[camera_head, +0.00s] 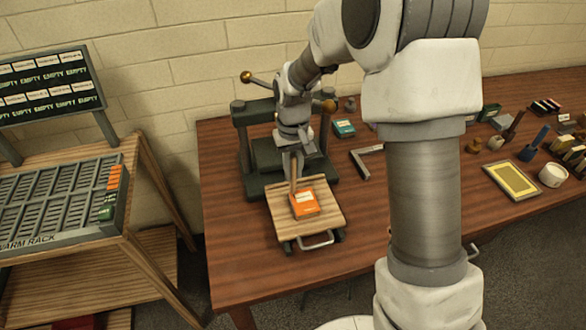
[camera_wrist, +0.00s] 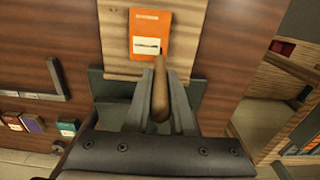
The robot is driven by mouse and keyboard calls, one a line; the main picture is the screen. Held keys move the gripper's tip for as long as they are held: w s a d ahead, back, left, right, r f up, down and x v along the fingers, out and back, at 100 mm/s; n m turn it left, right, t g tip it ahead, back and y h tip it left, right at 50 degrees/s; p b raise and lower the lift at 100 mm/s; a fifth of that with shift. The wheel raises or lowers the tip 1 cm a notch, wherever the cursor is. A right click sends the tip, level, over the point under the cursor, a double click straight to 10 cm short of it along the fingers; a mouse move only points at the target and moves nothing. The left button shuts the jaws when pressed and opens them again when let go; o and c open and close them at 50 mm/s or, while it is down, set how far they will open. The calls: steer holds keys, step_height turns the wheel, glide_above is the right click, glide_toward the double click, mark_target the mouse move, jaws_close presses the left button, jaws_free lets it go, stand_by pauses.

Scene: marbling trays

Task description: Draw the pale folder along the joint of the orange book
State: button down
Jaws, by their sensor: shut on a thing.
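The orange book (camera_head: 308,208) lies flat on a striped wooden board (camera_head: 329,192), with a pale label on its cover. In the wrist view the book (camera_wrist: 150,24) is ahead of my gripper (camera_wrist: 164,78). My gripper (camera_head: 293,160) points down over the book's far edge, shut on a slim tool, seemingly the folder (camera_wrist: 160,95). The folder looks tan-brown here. Its tip overlaps the book's near edge beside the label in the wrist view; I cannot tell whether it touches. The joint itself is too small to make out.
A dark green press (camera_head: 243,150) with posts and brass knobs stands close behind the board. A metal square (camera_head: 361,164) and a teal book (camera_head: 344,128) lie to its right. A slotted rack (camera_head: 60,205) stands left.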

steer(key=shift+s, duration=0.15)
steer(key=shift+s+d, duration=0.1)
steer(key=shift+s, duration=0.15)
steer(key=shift+s, duration=0.15)
stand_by(0.4)
steer(key=shift+s, duration=0.3)
steer(key=shift+f, duration=0.1)
stand_by(0.3)
steer(key=shift+s+d, duration=0.1)
steer(key=shift+s, duration=0.3)
steer(key=shift+b, duration=0.35)
steer(key=shift+s+d, duration=0.1)
steer(key=shift+s, duration=0.05)
